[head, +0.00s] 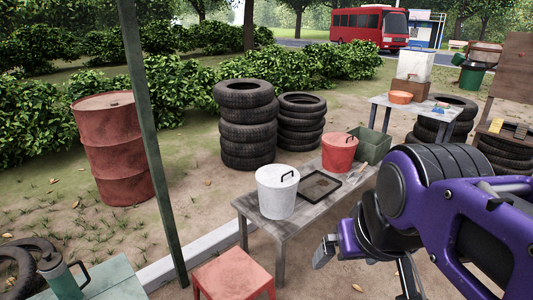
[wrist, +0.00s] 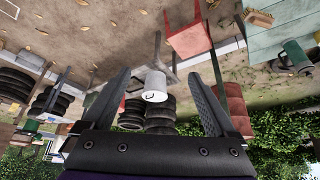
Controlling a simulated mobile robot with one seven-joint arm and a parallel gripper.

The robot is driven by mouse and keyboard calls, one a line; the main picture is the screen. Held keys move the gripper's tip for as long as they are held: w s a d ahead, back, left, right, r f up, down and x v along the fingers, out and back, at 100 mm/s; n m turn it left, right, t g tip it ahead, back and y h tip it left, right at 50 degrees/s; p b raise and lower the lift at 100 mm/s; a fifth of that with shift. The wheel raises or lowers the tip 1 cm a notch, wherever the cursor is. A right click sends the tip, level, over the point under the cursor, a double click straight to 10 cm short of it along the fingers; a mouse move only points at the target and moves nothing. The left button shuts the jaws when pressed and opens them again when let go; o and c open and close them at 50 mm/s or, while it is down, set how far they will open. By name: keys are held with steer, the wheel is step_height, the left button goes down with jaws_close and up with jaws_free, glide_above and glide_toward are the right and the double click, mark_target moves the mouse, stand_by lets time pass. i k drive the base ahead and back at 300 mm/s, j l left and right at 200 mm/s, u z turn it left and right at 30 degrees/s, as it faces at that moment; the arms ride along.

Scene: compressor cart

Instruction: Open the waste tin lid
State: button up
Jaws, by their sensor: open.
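A white tin (head: 276,196) with a flat lid and a dark bar handle stands upright on a low grey wooden bench (head: 300,222). A red tin (head: 339,155) with a similar handled lid stands farther back on the same bench. Both lids look closed; I cannot tell which is the waste tin. My gripper (head: 366,266) is open and empty, in front of and to the right of the bench, apart from both tins. In the upside-down wrist view, the white tin (wrist: 155,84) shows between the spread fingers (wrist: 160,75), some distance beyond them.
A black square frame (head: 320,186) lies on the bench between the tins, and a green bin (head: 370,142) is behind the red tin. A red stool (head: 233,275) is in front. A green post (head: 147,140) rises left of the bench. Stacked tyres (head: 247,130) stand behind.

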mark_target(272, 175)
steer(key=i+l+z, duration=1.05)
steer(key=i+z, duration=0.2)
steer(key=i+u, duration=0.3)
steer(key=i, duration=0.2)
steer(key=i+l+u, duration=0.3)
steer(key=i, duration=0.2)
steer(key=i+u, duration=0.15)
steer(key=u, duration=0.25)
steer(key=i+u, duration=0.2)
steer(key=u, duration=0.2)
steer(key=i+u, duration=0.15)
steer(key=u, duration=0.25)
steer(key=l+u, duration=0.1)
steer(key=u, duration=0.25)
steer(key=l+u, duration=0.1)
steer(key=u, duration=0.25)
steer(key=l+u, duration=0.1)
steer(key=u, duration=0.3)
steer(key=k+j+u, duration=0.25)
steer(key=k, duration=0.2)
steer(key=i+l+z, duration=0.2)
steer(key=i, duration=0.2)
steer(key=i+l+z, duration=0.2)
steer(key=i, duration=0.2)
